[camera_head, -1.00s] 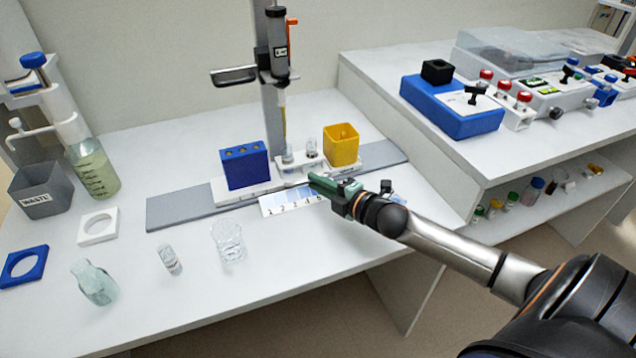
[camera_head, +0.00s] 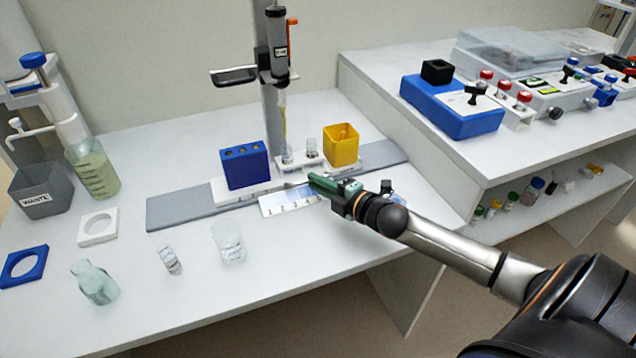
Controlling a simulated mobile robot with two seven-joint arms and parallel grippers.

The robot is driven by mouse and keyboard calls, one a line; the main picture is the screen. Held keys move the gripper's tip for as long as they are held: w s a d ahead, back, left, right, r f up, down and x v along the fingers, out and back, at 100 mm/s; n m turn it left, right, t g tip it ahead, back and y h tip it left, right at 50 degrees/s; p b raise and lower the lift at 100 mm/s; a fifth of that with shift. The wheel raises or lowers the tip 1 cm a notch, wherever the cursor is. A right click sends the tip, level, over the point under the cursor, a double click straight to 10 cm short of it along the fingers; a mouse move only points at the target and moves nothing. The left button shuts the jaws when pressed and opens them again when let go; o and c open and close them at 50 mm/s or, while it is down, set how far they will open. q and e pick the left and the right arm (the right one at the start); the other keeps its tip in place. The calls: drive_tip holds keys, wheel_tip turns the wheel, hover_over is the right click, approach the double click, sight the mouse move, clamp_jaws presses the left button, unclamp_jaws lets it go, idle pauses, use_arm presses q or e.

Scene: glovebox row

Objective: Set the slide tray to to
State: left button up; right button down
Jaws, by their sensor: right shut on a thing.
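The slide tray (camera_head: 230,192) is a white carriage on a long grey rail (camera_head: 185,207). It carries a blue block with holes (camera_head: 244,166), two small clear vials (camera_head: 312,148) and a yellow cup (camera_head: 341,145). A white numbered scale (camera_head: 285,200) lies along its front. My right gripper (camera_head: 322,184) comes in from the right, at the front of the tray below the yellow cup. Its green fingers are shut on a part of the tray, which they hide along with the scale's right end. My left gripper is out of view.
A vertical dispenser column (camera_head: 275,75) stands behind the tray, its thin tip above the vials. A waste bin (camera_head: 40,190) is at left.

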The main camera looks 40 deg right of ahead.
drive_tip(key=shift+w+a, duration=0.1)
drive_tip(key=shift+a, duration=0.25)
drive_tip(key=a+p, duration=0.1)
drive_tip(key=a, duration=0.1)
drive_tip(key=w+a, duration=0.1)
drive_tip(key=a, duration=0.2)
drive_tip(key=shift+w+a+p, duration=0.15)
drive_tip(key=shift+p, duration=0.2)
drive_tip(key=shift+a, duration=0.2)
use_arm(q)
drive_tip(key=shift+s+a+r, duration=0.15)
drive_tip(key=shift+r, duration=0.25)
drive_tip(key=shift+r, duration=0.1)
use_arm(e)
drive_tip(key=c, duration=0.9)
unclamp_jaws()
drive_tip(key=shift+s+d, duration=0.1)
drive_tip(key=shift+s, duration=0.15)
use_arm(q)
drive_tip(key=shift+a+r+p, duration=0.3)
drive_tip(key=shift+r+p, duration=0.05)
drive_tip(key=shift+p, duration=0.25)
use_arm(e)
drive_tip(key=v, duration=1.2)
